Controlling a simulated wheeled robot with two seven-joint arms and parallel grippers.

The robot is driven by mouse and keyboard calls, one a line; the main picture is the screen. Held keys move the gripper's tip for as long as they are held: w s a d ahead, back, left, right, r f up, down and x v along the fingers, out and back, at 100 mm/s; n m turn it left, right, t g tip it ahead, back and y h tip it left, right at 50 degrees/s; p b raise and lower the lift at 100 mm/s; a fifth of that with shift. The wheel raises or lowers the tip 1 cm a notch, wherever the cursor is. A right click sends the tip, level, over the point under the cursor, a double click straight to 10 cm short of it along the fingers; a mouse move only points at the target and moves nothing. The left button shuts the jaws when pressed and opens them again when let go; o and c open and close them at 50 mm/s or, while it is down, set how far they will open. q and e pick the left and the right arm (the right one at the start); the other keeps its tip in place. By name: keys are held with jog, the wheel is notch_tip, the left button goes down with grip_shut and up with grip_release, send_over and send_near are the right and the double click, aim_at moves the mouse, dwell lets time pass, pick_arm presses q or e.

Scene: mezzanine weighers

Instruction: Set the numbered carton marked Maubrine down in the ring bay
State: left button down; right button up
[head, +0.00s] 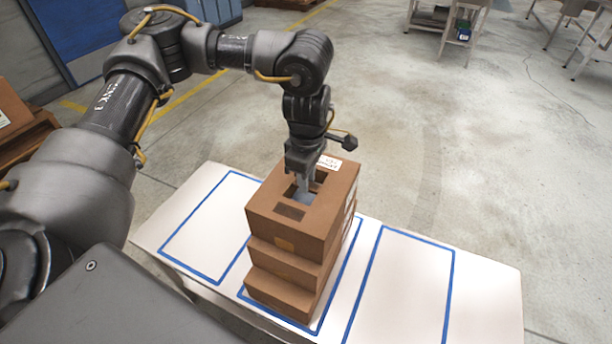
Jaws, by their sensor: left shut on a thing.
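My left gripper (303,186) reaches down into the open top of a brown carton (270,225) and is shut on it. This carton is at the top of a stack, over a middle carton (283,264) and a lower carton (280,298). I cannot tell whether it touches the one below. A white label (329,162) is on its top far edge; its print is too small to read. The stack stands in the middle blue-outlined bay of a white table (480,285). No ring mark is readable on any bay. My right gripper is out of view.
The left bay (200,222) and the right bay (405,285) look empty where they show. Brown boxes (20,135) stand at the far left. Blue cabinets (85,35) are behind. Grey tables (445,25) stand at the back right, with open floor between.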

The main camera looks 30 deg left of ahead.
pick_arm(q)
jog(key=shift+f, duration=0.2)
dwell(0.3)
jog(key=c, duration=1.2)
grip_release()
jog(key=shift+o, duration=0.2)
notch_tip(320, 180, up, 11)
jog(key=shift+b, duration=0.4)
